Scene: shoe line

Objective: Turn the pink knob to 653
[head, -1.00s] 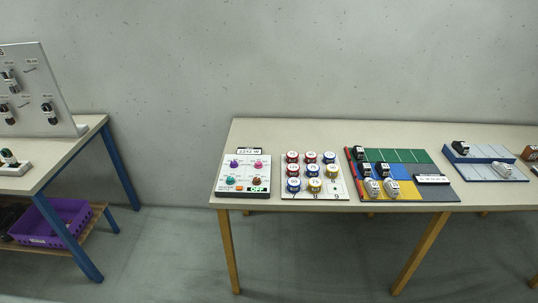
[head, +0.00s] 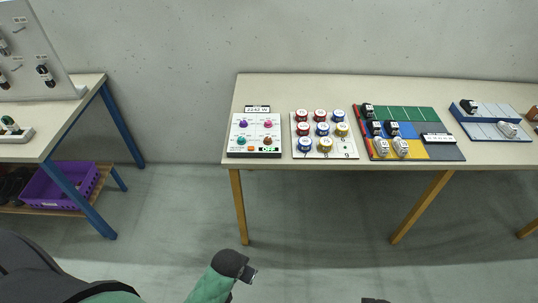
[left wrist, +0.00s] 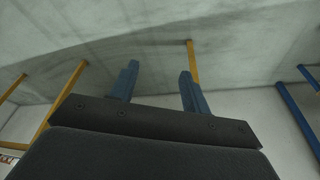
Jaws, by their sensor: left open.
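The pink knob (head: 268,124) is at the upper right of four knobs on a white control panel (head: 233,146) on the long table. A display (head: 257,108) at the panel's back edge seems to read 2242 W. The knob is too small to read its setting. In the left wrist view my left gripper (left wrist: 158,88) is open and empty, its two blue fingers apart, with the panel out of that view. In the head view a green and dark part of my arm shows low in front of the table, well away from the panel. My right gripper is not in view.
Right of the panel stand a board of red, blue and yellow round pieces (head: 312,154), a coloured board (head: 440,151) with dark and white pieces, and a blue stepped rack (head: 478,127). A second table (head: 60,128) with a purple crate (head: 62,192) is at left. Floor between is clear.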

